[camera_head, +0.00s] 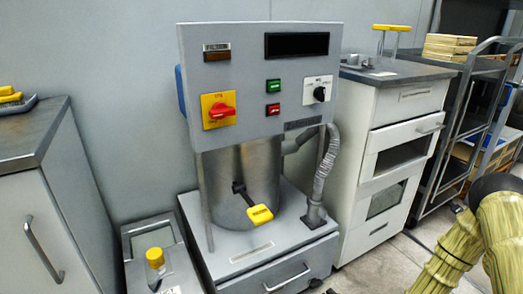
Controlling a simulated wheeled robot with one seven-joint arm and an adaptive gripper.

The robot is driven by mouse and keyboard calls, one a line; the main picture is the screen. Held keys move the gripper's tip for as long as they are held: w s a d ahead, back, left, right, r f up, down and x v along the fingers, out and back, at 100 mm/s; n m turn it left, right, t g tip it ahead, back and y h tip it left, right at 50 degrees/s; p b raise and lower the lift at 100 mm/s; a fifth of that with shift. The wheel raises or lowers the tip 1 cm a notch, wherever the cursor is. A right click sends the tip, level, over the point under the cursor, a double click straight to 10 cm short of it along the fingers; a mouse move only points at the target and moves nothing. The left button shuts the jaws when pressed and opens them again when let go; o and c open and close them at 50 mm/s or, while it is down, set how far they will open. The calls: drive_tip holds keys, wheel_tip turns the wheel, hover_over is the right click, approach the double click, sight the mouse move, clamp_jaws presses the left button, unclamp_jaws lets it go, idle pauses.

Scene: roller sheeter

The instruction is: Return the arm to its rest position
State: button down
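Part of my arm (496,238) shows at the lower right edge, with a yellow-green streaked cover and a dark joint at its top. It is bent, with one section running down to the left and another down out of the picture. My gripper is not in view, so I cannot see whether it is open or holds anything. In this view the arm section is in front of the floor and to the right of the machine and the white drawer cabinet.
A grey machine (262,75) with a red switch (221,111) and yellow-ended lever (260,215) stands in the middle. A white drawer cabinet (385,150) and a shelved cart (462,130) stand right. A grey cabinet (35,225) stands left. Floor (385,262) shows before the white cabinet.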

drive_tip(key=s+a+f+n+g+h, duration=0.1)
drive_tip(key=s+a+f+n+g, duration=0.25)
drive_tip(key=s, duration=0.35)
drive_tip(key=s+a+f+n+g+h, duration=0.2)
drive_tip(key=s+f+g, duration=0.15)
drive_tip(key=s, duration=0.35)
drive_tip(key=s+d+r+n+g+h, duration=0.1)
drive_tip(key=s+d+n+g+h, duration=0.15)
drive_tip(key=s, duration=0.75)
drive_tip(key=s+d+n+g+h, duration=0.2)
drive_tip(key=s+g, duration=0.2)
drive_tip(key=s, duration=0.5)
wheel_tip(320, 180, up, 33)
drive_tip(key=p, duration=3.3)
drive_tip(key=shift+a+p, duration=0.25)
drive_tip(key=shift+p, duration=0.15)
drive_tip(key=shift+w+y, duration=0.1)
drive_tip(key=shift+y, duration=0.15)
